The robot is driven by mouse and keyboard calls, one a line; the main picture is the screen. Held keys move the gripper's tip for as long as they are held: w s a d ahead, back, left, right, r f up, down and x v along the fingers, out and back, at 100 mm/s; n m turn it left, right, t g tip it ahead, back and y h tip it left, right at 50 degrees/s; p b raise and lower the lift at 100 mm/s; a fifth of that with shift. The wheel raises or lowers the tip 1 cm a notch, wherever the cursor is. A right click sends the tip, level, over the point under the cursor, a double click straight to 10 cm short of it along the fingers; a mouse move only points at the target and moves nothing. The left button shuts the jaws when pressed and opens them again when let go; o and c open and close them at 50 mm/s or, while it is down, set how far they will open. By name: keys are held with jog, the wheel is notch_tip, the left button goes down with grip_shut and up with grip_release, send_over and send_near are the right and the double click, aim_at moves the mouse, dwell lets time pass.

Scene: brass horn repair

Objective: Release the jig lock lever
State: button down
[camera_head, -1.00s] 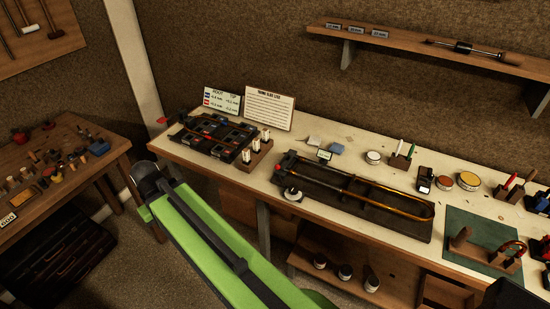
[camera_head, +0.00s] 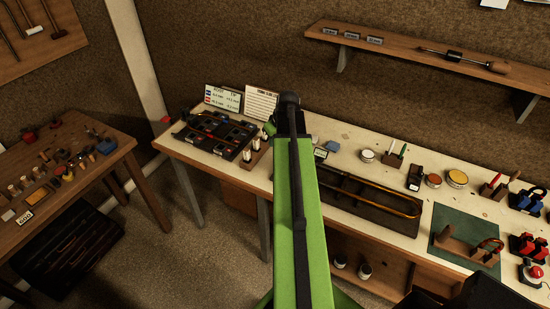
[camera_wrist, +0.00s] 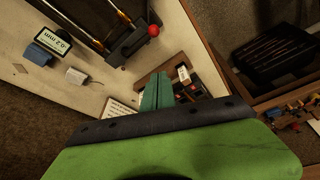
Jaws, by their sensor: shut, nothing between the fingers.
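The long dark jig (camera_head: 340,206) with the brass slide lies on the bench; my arm covers its left end in the head view. In the wrist view a red ball knob (camera_wrist: 154,30), perhaps the lock lever's, stands on the dark block (camera_wrist: 128,44) at the jig's end. The lever's shaft and position cannot be told. My gripper (camera_wrist: 157,78) shows its teal fingers together and empty, apart from the knob in the picture. In the head view my arm mostly hides it.
A black tray (camera_head: 213,137) with several blocks lies at the bench's left, near two propped cards (camera_head: 222,98). A blue box (camera_head: 332,146) and a small display (camera_wrist: 50,41) stand behind the jig. Tins and a green mat (camera_head: 452,222) occupy the right side.

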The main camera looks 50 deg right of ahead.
notch_tip(320, 180, down, 10)
jog(key=b, duration=0.9)
jog(key=shift+s+a+r+b, duration=0.1)
jog(key=shift+s+r+b, duration=0.05)
jog(key=shift+b, duration=0.25)
jog(key=shift+s, duration=0.15)
